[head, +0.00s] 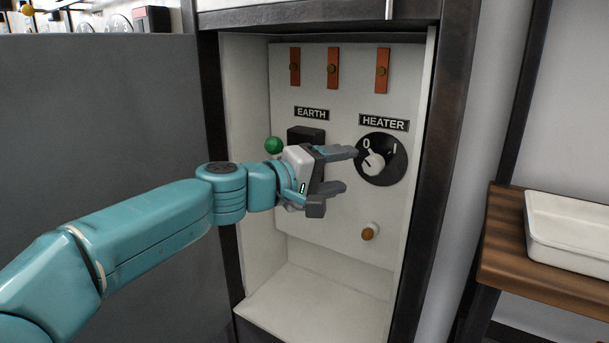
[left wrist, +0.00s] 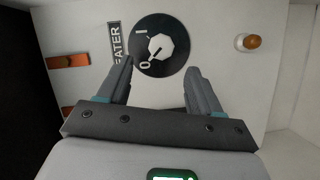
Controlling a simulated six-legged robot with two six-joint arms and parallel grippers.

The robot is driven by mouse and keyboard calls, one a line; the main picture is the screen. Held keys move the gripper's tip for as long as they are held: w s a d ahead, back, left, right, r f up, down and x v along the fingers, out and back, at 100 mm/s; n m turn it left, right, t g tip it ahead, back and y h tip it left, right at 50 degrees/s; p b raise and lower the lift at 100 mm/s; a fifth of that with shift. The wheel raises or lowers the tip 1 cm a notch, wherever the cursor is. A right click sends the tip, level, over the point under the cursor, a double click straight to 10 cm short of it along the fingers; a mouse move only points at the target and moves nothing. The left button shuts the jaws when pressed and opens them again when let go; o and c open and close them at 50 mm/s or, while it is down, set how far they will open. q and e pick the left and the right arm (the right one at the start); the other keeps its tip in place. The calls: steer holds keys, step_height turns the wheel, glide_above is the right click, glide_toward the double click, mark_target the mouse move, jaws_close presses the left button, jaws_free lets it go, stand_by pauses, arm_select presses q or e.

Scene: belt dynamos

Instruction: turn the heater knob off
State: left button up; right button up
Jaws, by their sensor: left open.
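The heater knob (head: 375,161) is a pale knob on a round black dial (head: 394,174) marked 0 and I, under a HEATER label (head: 384,124). Its dark pointer line appears to aim at the 0. In the left wrist view the knob (left wrist: 162,46) sits just beyond and between the fingertips. My left gripper (head: 346,171) is open and empty, in front of the panel just left of the knob in the head view. Its fingers (left wrist: 160,66) look clear of the knob, though the exact gap is hard to judge. My right gripper is not in view.
The panel (head: 310,225) is recessed in a dark-framed cabinet. An EARTH label (head: 312,114) tops a black fitting (head: 305,133) partly behind my gripper, with a green ball (head: 273,145) beside it. An orange-brown peg (head: 368,233) sticks out below. A white tray (head: 575,258) stands right.

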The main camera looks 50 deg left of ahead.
arm_select(q)
steer(key=s+a, duration=0.1)
steer(key=s, duration=0.7)
steer(key=shift+r, duration=0.4)
steer(key=shift+s, duration=0.1)
